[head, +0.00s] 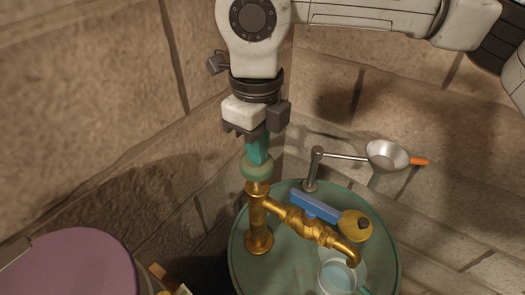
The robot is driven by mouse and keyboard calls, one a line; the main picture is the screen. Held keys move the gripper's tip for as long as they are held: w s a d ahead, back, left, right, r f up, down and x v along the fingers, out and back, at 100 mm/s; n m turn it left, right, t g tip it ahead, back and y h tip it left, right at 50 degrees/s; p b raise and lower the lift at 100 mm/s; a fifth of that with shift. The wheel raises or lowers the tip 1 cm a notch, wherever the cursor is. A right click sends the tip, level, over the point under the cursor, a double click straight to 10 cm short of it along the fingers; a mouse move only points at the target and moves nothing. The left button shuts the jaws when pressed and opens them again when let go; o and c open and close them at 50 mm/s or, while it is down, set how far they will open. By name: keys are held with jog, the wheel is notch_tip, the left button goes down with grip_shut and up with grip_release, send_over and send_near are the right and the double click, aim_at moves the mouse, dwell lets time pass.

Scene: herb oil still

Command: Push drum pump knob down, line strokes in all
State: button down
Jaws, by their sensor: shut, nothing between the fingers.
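The drum pump (259,222) is a brass column standing on the green drum top (370,222). Its brass spout (307,227) slopes down to the right. A pale green round knob (256,166) sits on top of the column. My gripper (257,150) points down directly above the knob, with its teal fingers shut and nothing visible between them. The fingertips appear to meet the top of the knob, but I cannot tell whether they press on it. A clear cup with pale liquid (338,277) stands below the spout's outlet.
A blue-handled tool with a yellow round end (322,211) lies on the drum behind the spout. A metal funnel (387,155) is held by an arm from a grey post (313,171). A purple round top (75,262) is at lower left. Stone walls (95,120) stand close behind.

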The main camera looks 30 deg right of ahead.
notch_tip(320, 180, up, 12)
jog(key=b, duration=0.1)
jog(key=shift+f, duration=0.15)
dwell(0.6)
notch_tip(320, 180, up, 7)
jog(key=p, duration=0.5)
jog(key=shift+d, duration=0.1)
notch_tip(320, 180, down, 14)
jog(key=p, duration=0.3)
dwell(0.4)
